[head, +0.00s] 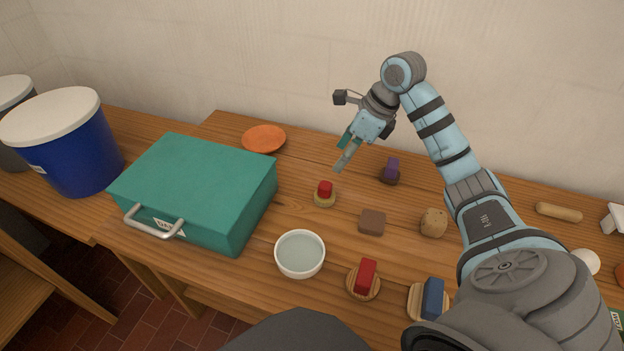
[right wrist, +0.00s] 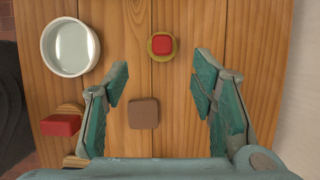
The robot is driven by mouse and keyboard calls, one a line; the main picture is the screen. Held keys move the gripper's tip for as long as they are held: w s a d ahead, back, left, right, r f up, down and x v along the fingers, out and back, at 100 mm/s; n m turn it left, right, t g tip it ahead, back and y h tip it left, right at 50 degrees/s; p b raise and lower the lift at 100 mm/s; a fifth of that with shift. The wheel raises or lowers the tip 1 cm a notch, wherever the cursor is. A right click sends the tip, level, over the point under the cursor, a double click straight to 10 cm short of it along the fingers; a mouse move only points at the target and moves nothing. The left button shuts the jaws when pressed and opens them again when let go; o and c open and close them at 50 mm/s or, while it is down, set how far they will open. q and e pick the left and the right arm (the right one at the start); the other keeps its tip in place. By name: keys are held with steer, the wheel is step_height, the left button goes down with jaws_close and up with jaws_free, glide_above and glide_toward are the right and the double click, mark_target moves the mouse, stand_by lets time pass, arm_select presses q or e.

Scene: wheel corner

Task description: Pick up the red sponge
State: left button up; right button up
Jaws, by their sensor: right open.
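Two red pieces are in view, and I cannot tell for certain which one is the sponge. A small red block (head: 325,187) sits on a round yellowish base; it also shows in the right wrist view (right wrist: 162,45). A larger red block (head: 366,275) lies on a round wooden base nearer the front edge; it also shows in the right wrist view (right wrist: 60,125). My right gripper (head: 345,157) is open and empty above the table, pointing down; in the right wrist view its spread fingers (right wrist: 158,85) have the small red block beyond them. My left gripper is not in view.
A brown block (head: 371,222) lies between the two red pieces, with a white bowl (head: 300,274) to the left. A purple piece (head: 391,169), a blue block (head: 432,298) and a green case (head: 193,185) stand nearby. The wall is behind.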

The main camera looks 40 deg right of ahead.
steer(key=b+x, duration=0.1)
steer(key=x, duration=0.3)
steer(key=b+x, duration=0.1)
steer(key=x, duration=0.3)
steer(key=b+x, duration=0.1)
steer(key=x, duration=0.4)
steer(key=shift+s+d+f, duration=0.1)
steer(key=shift+s+d, duration=0.05)
steer(key=shift+d, duration=0.25)
steer(key=shift+f, duration=0.15)
steer(key=shift+c, duration=0.4)
steer(key=c, duration=0.7)
jaws_close()
steer(key=shift+r, duration=0.65)
step_height(320, 180, up, 14)
steer(key=p, duration=0.4)
step_height(320, 180, up, 5)
steer(key=p, duration=0.5)
glide_above(324, 184)
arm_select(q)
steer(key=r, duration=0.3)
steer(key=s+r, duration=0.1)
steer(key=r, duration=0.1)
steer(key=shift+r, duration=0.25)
arm_select(e)
steer(key=shift+s+d, duration=0.1)
steer(key=shift+s, duration=0.05)
